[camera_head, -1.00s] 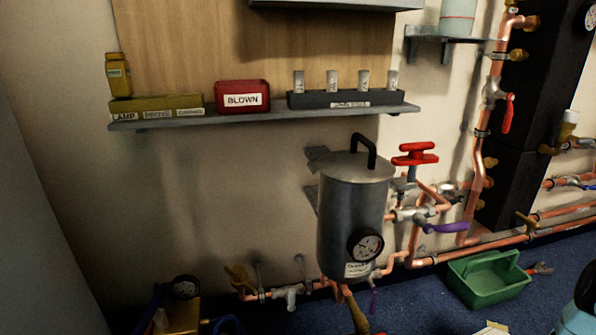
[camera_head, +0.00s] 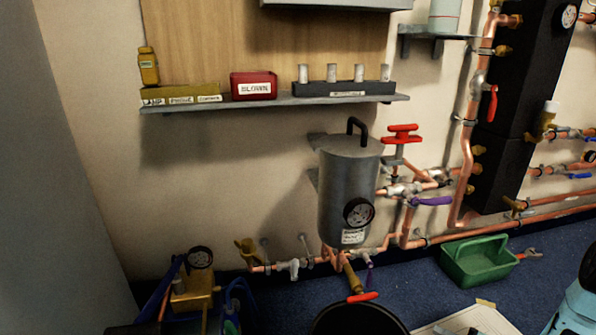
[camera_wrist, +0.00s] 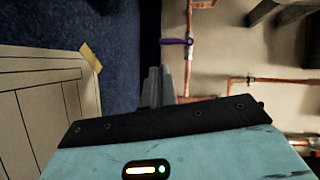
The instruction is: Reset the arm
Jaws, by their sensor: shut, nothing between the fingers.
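My gripper (camera_wrist: 156,84) shows in the wrist view, its two grey fingers together and shut with nothing between them. It points past blue floor toward a copper pipe with a purple lever (camera_wrist: 176,41), apart from both as far as I can tell. In the head view a light blue part of my arm shows at the lower right edge; the fingers are out of that picture.
A steel vessel (camera_head: 348,190) with a gauge hangs among copper pipes (camera_head: 432,240). A green tray (camera_head: 482,272) stands on the blue floor. A shelf (camera_head: 270,102) holds a red box (camera_head: 253,86). A black round container (camera_head: 357,320) is at the bottom. A pale sheet (camera_head: 470,320) lies beside it.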

